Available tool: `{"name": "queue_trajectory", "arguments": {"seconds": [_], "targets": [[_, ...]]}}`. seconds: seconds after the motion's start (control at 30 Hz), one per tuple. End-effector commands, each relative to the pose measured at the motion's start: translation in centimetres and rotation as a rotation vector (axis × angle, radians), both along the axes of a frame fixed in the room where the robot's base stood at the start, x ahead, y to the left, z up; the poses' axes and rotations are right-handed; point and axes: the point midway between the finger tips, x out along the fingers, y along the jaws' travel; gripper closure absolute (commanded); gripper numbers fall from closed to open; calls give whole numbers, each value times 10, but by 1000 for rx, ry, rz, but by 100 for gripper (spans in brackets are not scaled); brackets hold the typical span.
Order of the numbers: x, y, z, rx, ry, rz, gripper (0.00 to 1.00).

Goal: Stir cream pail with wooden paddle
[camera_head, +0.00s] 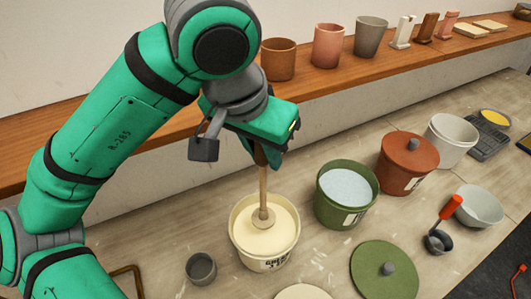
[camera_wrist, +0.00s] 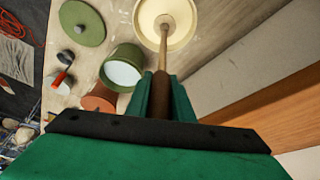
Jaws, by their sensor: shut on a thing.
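The cream pail (camera_head: 264,256) stands on the bench in the middle of the head view, full of pale cream, its lid off. The wooden paddle (camera_head: 263,188) stands nearly upright in it, its lower end at the cream near the middle of the pail. My gripper (camera_head: 260,152) is above the pail, shut on the paddle's darker upper handle. In the wrist view the paddle (camera_wrist: 164,45) runs from my gripper (camera_wrist: 160,90) to the cream pail (camera_wrist: 190,38) at the top. How deep the paddle's end sits is hard to tell.
A green pail (camera_head: 343,211) with pale contents stands close right of the cream pail. A lidded red-brown pail (camera_head: 405,170), a green lid (camera_head: 385,283), a grey bowl (camera_head: 480,207) and a red-handled ladle (camera_head: 445,225) lie further right. A small grey cup (camera_head: 201,269) stands left. A shelf (camera_head: 300,85) runs behind.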

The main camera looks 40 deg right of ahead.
Motion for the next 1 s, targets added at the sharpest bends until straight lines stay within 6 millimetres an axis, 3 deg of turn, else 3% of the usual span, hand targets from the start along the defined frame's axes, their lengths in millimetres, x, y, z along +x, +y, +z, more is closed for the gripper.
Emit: {"name": "queue_trajectory", "arguments": {"seconds": [0.37, 0.8, 1.0], "targets": [[0, 0, 2, -1, -1, -1, 100], [-1, -1, 38, -1, 0, -3, 100], [-2, -3, 40, 0, 0, -9, 100]]}}
